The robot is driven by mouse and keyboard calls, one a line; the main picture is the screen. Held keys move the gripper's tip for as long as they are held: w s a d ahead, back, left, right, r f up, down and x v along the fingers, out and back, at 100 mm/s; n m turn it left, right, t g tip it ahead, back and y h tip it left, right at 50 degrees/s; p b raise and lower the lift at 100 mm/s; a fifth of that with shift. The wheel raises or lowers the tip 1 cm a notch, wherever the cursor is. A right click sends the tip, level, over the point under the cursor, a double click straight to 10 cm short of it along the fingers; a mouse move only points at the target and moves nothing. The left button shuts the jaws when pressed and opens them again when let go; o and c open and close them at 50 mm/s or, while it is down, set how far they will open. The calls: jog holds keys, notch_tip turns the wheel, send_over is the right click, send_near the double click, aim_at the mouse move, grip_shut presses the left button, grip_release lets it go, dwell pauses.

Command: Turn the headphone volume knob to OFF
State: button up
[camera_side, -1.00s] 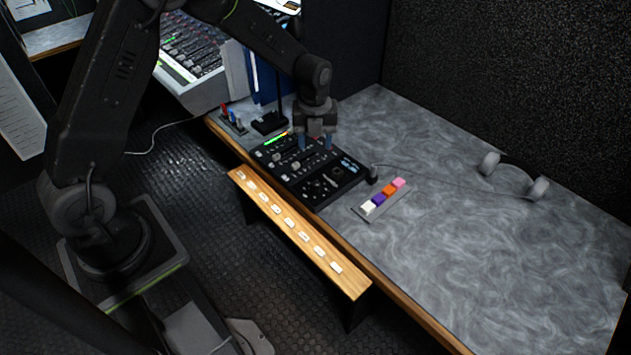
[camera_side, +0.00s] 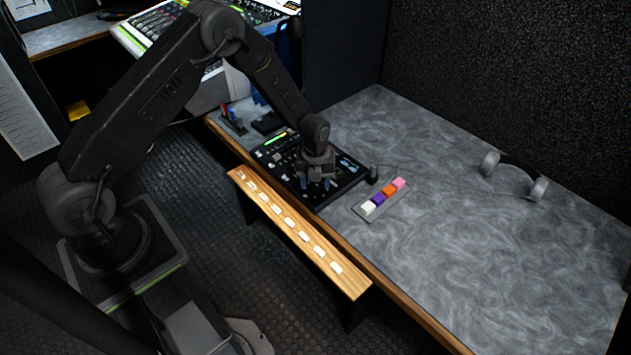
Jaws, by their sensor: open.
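A black control panel (camera_side: 345,187) with a green lit meter, small knobs and sliders lies on the grey desk near its front left edge. My gripper (camera_side: 315,186) is open and points down low over the front right part of the panel. A dark plug or jack (camera_side: 372,174) sits at the panel's right end.
A strip of coloured buttons (camera_side: 379,200) lies right of the panel. A wooden ledge (camera_side: 297,228) with white labels stands in front. Coloured items in a small rack (camera_side: 233,120) and a mixing console (camera_side: 150,30) are at back left. The right desk (camera_side: 480,260) is clear.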

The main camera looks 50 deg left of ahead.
jog(key=shift+f, duration=0.2)
jog(key=c, duration=0.9)
